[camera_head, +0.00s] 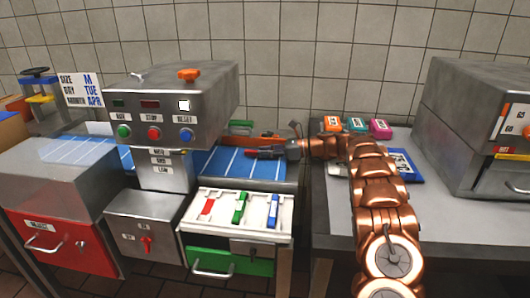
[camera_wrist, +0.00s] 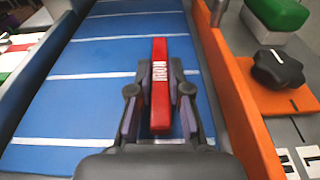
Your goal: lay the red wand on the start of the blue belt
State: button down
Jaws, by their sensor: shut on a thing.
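The red wand (camera_wrist: 160,80) with pale lettering is held between the two fingers of my gripper (camera_wrist: 159,98), pointing away along the belt in the wrist view. The blue belt (camera_wrist: 95,95) with white cross lines lies beneath it. In the head view my gripper (camera_head: 268,152) is over the right end of the blue belt (camera_head: 245,168). The wand's red end (camera_head: 249,153) shows just left of the fingers. I cannot tell whether the wand touches the belt.
An orange rail (camera_wrist: 240,100) edges the belt, with a black knob (camera_wrist: 277,68) beside it. A steel control box (camera_head: 175,100) stands over the belt. A white tray (camera_head: 215,232) with coloured pieces sits in front. Small coloured packs (camera_head: 356,125) lie on the right table.

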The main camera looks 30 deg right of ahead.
jog(key=c, duration=1.1)
grip_release()
jog(key=shift+f, duration=0.1)
